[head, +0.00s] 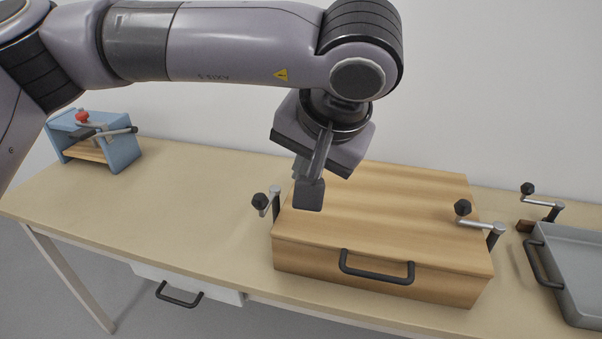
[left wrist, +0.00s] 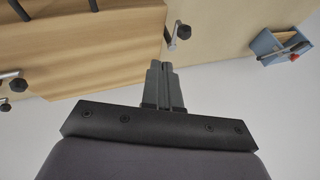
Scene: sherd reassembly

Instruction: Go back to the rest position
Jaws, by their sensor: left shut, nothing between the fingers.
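My left gripper (head: 309,194) comes in from the left in the head view and hangs above the left part of a wooden box (head: 390,215). It holds nothing. In the left wrist view its fingers (left wrist: 166,66) are pressed together, with the wooden box (left wrist: 95,50) beyond them to the left. The box lid is shut and has a dark bar handle (head: 377,268) on its front. My right gripper is in neither view.
Crank clamps (head: 268,202) (head: 480,225) stand at the box's sides. A blue press-like fixture (head: 98,138) with a red knob sits at the table's far left. A grey tray (head: 572,268) is at the right edge. The table (head: 190,210) between fixture and box is clear.

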